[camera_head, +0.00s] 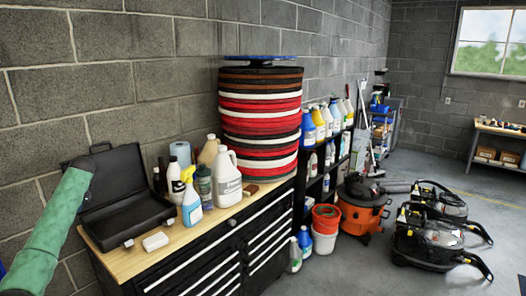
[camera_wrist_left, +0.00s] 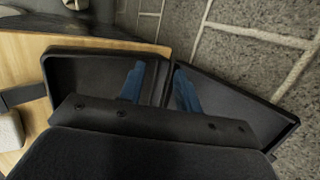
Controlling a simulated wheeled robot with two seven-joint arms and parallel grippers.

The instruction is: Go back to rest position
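My left arm, in a green sleeve, comes in from the left in the head view. Its dark hand end is in front of the open black case (camera_head: 128,217), and its fingers cannot be made out there. In the left wrist view my left gripper (camera_wrist_left: 160,84) shows two blue fingers standing apart with nothing between them. They are over the case (camera_wrist_left: 75,62), around its hinge side; contact cannot be told. A tall stack of red, black, white and brown buffer pads (camera_head: 260,118) stands on the bench, with a blue disc (camera_head: 258,58) on top. My right gripper is not in view.
The wooden bench top (camera_head: 190,232) holds several bottles, a white jug (camera_head: 226,180) and a white block (camera_head: 155,241). A grey block wall (camera_head: 120,90) is close behind. An orange vacuum (camera_head: 362,208) and black floor machines (camera_head: 440,235) stand on the floor at right.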

